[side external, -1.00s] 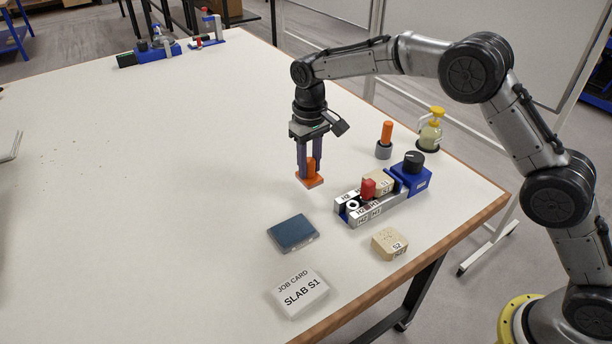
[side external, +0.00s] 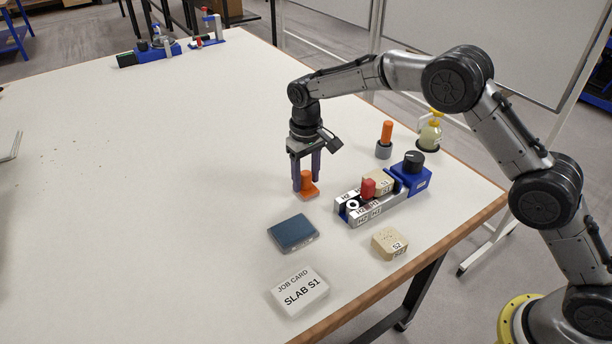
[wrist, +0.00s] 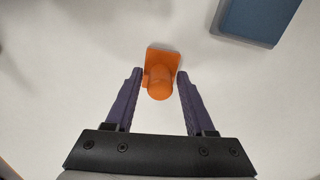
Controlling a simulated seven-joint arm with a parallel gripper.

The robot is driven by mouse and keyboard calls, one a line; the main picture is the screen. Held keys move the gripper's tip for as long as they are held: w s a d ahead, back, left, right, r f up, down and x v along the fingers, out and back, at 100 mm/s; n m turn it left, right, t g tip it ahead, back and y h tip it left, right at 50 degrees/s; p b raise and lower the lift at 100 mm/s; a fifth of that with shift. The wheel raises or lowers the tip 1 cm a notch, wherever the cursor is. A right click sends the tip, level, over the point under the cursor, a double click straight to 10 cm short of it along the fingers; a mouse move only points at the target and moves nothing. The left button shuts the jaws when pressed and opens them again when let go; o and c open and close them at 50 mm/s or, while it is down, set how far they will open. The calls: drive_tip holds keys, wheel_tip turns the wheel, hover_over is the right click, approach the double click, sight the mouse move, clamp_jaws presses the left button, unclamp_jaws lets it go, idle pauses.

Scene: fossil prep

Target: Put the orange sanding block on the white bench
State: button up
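The orange sanding block (side external: 308,191), a flat base with an upright round knob, sits on the white bench (side external: 190,190), left of the clamp fixture. It also shows in the wrist view (wrist: 163,56). My gripper (side external: 306,184) is low over the block, with its two purple fingers on either side of the knob. In the wrist view my gripper (wrist: 160,73) is open, with a narrow gap between each finger and the knob. The block looks upright and flat on the bench.
A blue-grey pad (side external: 293,233) and a job card (side external: 299,291) lie in front. The clamp fixture (side external: 372,203), a tan S2 block (side external: 389,244), an orange-handled tool in a grey holder (side external: 385,140) and a yellow-topped bottle (side external: 430,130) stand to the right. The bench's left side is largely clear.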

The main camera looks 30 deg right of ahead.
sight(306, 173)
drive_tip(key=shift+o, duration=0.3)
wheel_tip(306, 173, up, 12)
drive_tip(key=shift+r, duration=0.15)
idle(0.4)
